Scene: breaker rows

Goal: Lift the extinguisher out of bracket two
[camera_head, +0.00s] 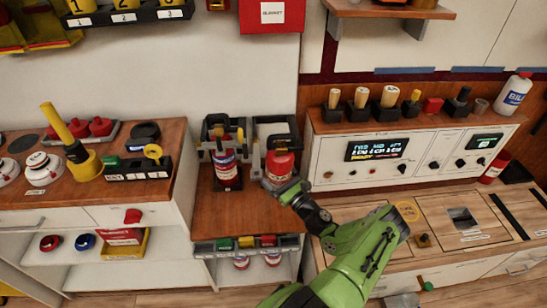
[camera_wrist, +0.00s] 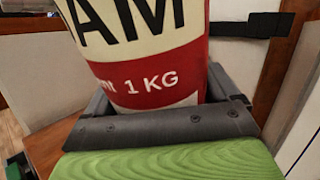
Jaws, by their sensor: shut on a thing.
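My gripper (camera_head: 279,183) is shut on the red extinguisher (camera_head: 280,162) in front of the right-hand bracket (camera_head: 273,124). In the wrist view this extinguisher (camera_wrist: 150,50) fills the top middle, with a cream and red label reading "AM" and "1 KG". The grey jaws (camera_wrist: 155,125) sit around its lower part. Its base is hidden, and I cannot tell whether it is clear of the bracket. A second extinguisher (camera_head: 225,167), red with a pale label, stands upright at the left-hand bracket (camera_head: 216,127). No bracket number is readable.
The wooden shelf (camera_head: 235,212) is bare in front. A console (camera_head: 400,150) with displays and knobs stands close on the right, with upright handles on top. A counter (camera_head: 75,185) on the left holds a yellow cone and red items. A red blanket box (camera_head: 272,15) hangs above.

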